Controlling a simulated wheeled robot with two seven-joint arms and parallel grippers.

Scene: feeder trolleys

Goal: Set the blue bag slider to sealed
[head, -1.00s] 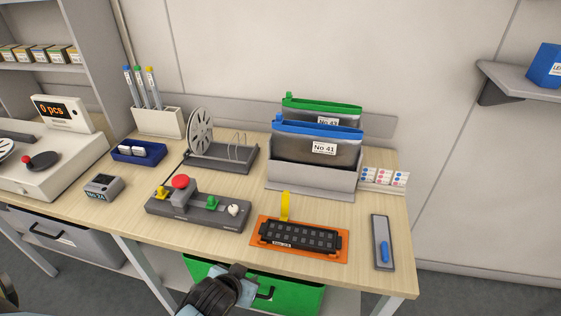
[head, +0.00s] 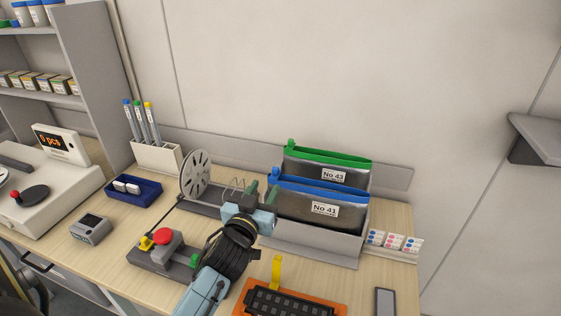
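The blue bag (head: 330,212) is dark with a blue top strip and a white number label. It stands upright in the front of a grey holder (head: 318,245). Its small blue slider (head: 279,172) sits at the left end of the strip. My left gripper (head: 263,192) is just left of the bag's top left corner, with its fingers apart and nothing seen between them. The right fingertip is close below the slider; I cannot tell if they touch. The gripper hides the bag's lower left edge. My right gripper is not in view.
A green-topped bag (head: 350,175) stands behind, its green slider (head: 291,144) at the left end. A reel (head: 194,175) stands close left of my gripper. A control box (head: 160,255) with a red button and an orange tray (head: 325,311) lie in front.

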